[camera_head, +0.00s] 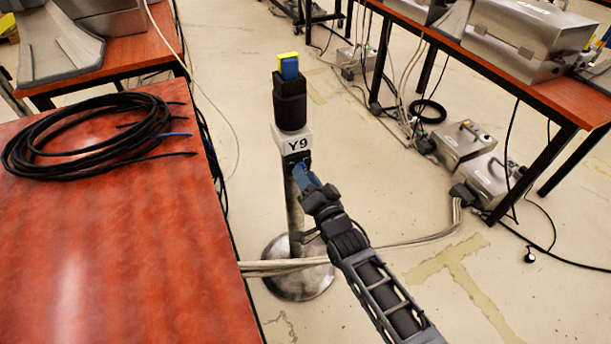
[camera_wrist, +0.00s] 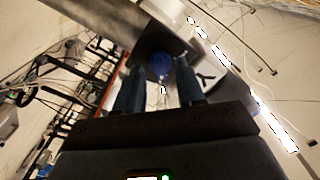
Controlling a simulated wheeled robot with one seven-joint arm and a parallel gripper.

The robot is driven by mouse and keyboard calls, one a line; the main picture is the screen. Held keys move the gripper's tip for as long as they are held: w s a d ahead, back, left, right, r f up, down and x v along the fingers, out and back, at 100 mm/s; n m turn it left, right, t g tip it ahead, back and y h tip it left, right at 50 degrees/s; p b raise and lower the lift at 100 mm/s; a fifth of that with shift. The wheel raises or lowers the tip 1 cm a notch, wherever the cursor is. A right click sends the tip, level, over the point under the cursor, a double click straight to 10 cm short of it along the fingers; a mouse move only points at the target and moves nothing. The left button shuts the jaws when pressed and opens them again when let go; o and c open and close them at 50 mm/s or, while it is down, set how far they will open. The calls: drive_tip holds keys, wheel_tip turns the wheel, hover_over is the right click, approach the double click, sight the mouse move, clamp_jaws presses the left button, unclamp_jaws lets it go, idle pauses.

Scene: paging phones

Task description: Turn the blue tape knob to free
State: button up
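A post (camera_head: 295,215) with a round metal base stands on the floor and carries a white label "Y9" (camera_head: 297,142). A round blue knob (camera_wrist: 160,65) shows in the wrist view, on a dark face of the post, with a small white mark at its lower edge. My gripper (camera_wrist: 160,80) points at it, with its two blue-grey fingers apart and the knob showing between their tips. Gaps show on both sides, so the fingers do not look closed on it. In the head view my gripper (camera_head: 301,176) reaches the post just below the label and largely hides the knob.
The post's black upper part (camera_head: 290,100) bears a yellow and blue piece (camera_head: 289,67). A red-brown table (camera_head: 120,240) with coiled black cable (camera_head: 85,135) stands close at left. Metal boxes (camera_head: 465,145) lie at right.

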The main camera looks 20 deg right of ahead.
drive_tip(key=shift+w, duration=0.3)
drive_tip(key=shift+c, duration=0.4)
clamp_jaws()
drive_tip(key=shift+n+b, duration=0.3)
drive_tip(key=shift+n, duration=0.1)
drive_tip(key=shift+a+n+b, duration=0.1)
drive_tip(key=shift+n+b, duration=3.05)
drive_tip(key=shift+n, duration=5.35)
